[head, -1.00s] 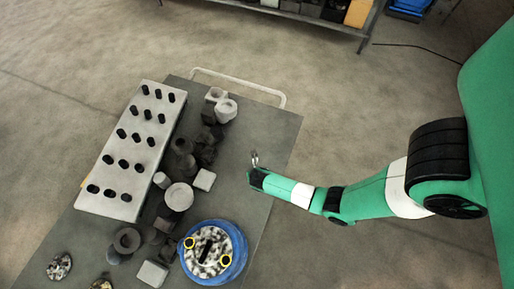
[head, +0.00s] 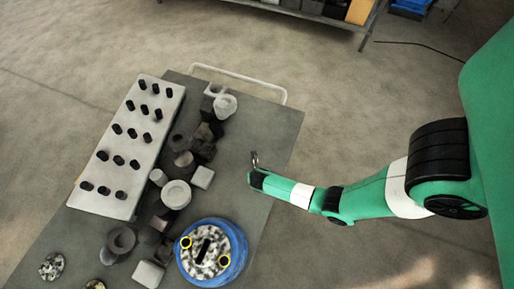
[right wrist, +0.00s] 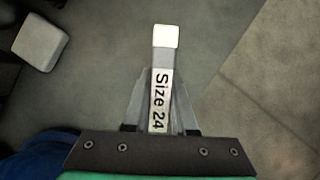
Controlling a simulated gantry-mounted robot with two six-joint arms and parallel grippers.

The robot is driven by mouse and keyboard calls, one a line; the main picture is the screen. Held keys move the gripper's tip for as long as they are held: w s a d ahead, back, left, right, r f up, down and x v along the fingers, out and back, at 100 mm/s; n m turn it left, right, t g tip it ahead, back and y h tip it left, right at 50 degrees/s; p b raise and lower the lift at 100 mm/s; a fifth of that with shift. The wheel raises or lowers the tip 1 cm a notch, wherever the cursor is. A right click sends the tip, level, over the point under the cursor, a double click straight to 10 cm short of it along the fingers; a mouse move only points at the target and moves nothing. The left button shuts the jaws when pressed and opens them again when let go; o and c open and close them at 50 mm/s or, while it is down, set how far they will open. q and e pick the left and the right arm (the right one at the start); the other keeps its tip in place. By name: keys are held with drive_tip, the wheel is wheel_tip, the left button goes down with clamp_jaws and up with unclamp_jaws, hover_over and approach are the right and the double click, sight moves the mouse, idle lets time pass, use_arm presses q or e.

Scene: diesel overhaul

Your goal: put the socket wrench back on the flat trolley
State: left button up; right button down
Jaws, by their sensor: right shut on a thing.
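The flat trolley (head: 258,150) has a grey top and a white push handle at its far end. My right gripper (head: 255,163) reaches in from the right and is over the trolley's right part. In the right wrist view my right gripper (right wrist: 159,110) is shut on the socket wrench (right wrist: 162,65), a grey bar with a pale end and a "Size 24" label. The wrench's far end points away from the gripper, over the grey surface. Whether it touches the trolley top cannot be told. My left gripper is not in view.
A white board with several black pegs (head: 133,140) lies along the trolley's left side. Several metal parts fill the middle. A blue round tub (head: 240,262) stands at the near side. A pale block (right wrist: 40,42) lies left of the wrench. The trolley's right strip is clear.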

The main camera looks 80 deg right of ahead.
drive_tip(key=shift+f, duration=0.1)
drive_tip(key=shift+f+b, duration=0.95)
drive_tip(key=shift+f, duration=0.15)
drive_tip(key=c, duration=0.6)
unclamp_jaws()
drive_tip(key=shift+c, duration=0.2)
drive_tip(key=shift+o, duration=0.2)
drive_tip(key=o, duration=0.5)
drive_tip(key=shift+r, duration=0.15)
wheel_tip(320, 180, up, 9)
drive_tip(key=p, duration=1)
